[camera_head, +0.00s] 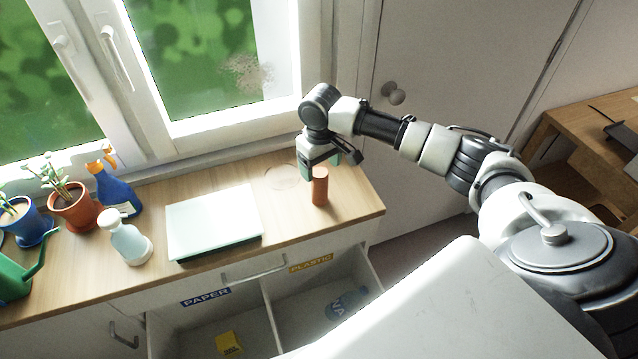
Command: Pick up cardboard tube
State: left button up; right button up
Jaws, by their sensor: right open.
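A brown cardboard tube (320,188) stands upright on the wooden counter (350,205), near its right end. My right gripper (322,166) is at the tube's top, pointing down, with its fingers close around or just above it. The gripper is open. I cannot tell from this angle whether the fingers touch the tube. My left gripper is not in view.
A pale flat tray (214,222) lies left of the tube, and a clear round dish (283,177) lies behind it. A spray bottle (116,190), white-capped bottle (128,241) and potted plants (75,208) stand further left. Below, an open drawer has bins labelled PAPER (206,297) and PLASTIC (311,263).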

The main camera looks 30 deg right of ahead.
aim_at(320, 186)
jog(key=f, duration=0.2)
jog(key=s+f+p, duration=0.1)
jog(key=shift+a+f, duration=0.25)
jog(key=shift+a, duration=0.05)
jog(key=shift+f, duration=0.25)
jog(key=shift+w+f, duration=0.15)
jog(key=shift+c, duration=0.2)
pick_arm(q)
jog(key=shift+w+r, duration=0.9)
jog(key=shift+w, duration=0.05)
pick_arm(e)
jog(key=c, duration=1)
